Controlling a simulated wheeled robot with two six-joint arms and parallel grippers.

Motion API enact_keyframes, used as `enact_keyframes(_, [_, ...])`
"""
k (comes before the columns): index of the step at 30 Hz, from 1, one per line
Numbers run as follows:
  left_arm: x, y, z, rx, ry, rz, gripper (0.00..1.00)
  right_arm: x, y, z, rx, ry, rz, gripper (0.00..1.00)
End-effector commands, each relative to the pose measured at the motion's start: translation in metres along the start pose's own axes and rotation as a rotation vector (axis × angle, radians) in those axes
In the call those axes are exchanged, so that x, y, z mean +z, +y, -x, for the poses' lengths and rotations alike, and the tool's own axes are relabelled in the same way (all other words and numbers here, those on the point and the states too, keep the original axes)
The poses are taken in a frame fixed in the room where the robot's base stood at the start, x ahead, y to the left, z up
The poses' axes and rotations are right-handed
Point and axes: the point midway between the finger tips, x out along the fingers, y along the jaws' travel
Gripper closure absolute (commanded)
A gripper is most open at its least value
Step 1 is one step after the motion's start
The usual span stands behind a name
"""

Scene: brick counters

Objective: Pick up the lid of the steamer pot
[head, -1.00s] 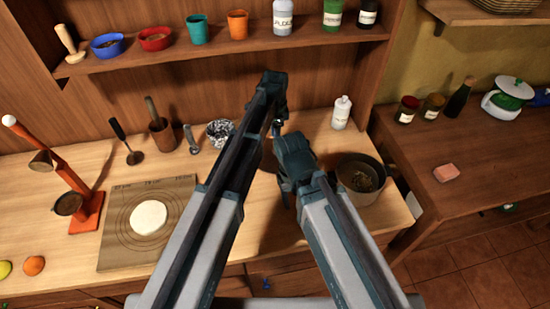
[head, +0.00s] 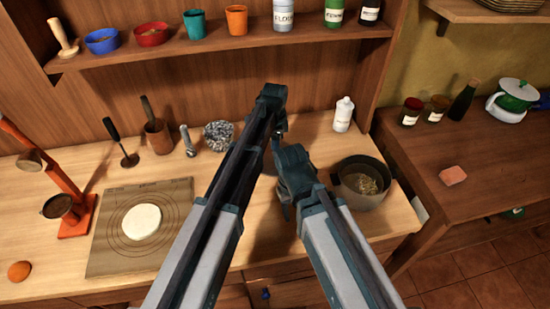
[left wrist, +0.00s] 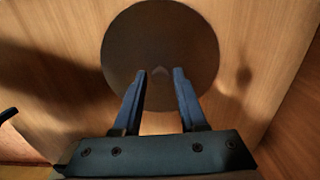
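A dark round disc (left wrist: 160,35) that looks like the pot lid lies on the wooden surface in the left wrist view, just beyond my left fingertips. The dark pot (head: 362,184) stands uncovered at the counter's right end, with something grainy inside. My right gripper (head: 285,211) is left of the pot; its fingers are mostly hidden.
A white bottle (head: 343,114) stands behind the pot. A speckled bowl (head: 218,136), a mortar (head: 158,137) and a board (head: 110,259) with dough are left of my arms. A shelf (head: 220,48) crosses behind. A white-green lidded pot (head: 505,112) stands on the right counter.

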Motion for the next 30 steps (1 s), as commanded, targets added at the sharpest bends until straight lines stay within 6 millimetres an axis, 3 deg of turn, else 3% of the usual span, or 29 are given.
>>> enact_keyframes(1, [0.0, 0.0, 0.0, 0.0, 0.0, 0.0, 0.69, 0.0, 0.0, 0.0, 0.0, 0.0, 0.0, 0.45])
enact_keyframes(6, [0.0, 0.0, 0.0, 0.0, 0.0, 0.0, 1.0, 0.0, 0.0, 0.0, 0.0, 0.0, 0.0, 0.45])
enact_keyframes(22, [0.0, 0.0, 0.002, 0.0, 0.0, 0.0, 1.0, 0.0, 0.0, 0.002, 0.0, 0.0, 0.0, 0.45])
enact_keyframes(30, [0.0, 0.0, 0.024, 0.0, 0.0, 0.0, 1.0, 0.001, 0.002, 0.024, 0.0, 0.0, 0.0, 0.45])
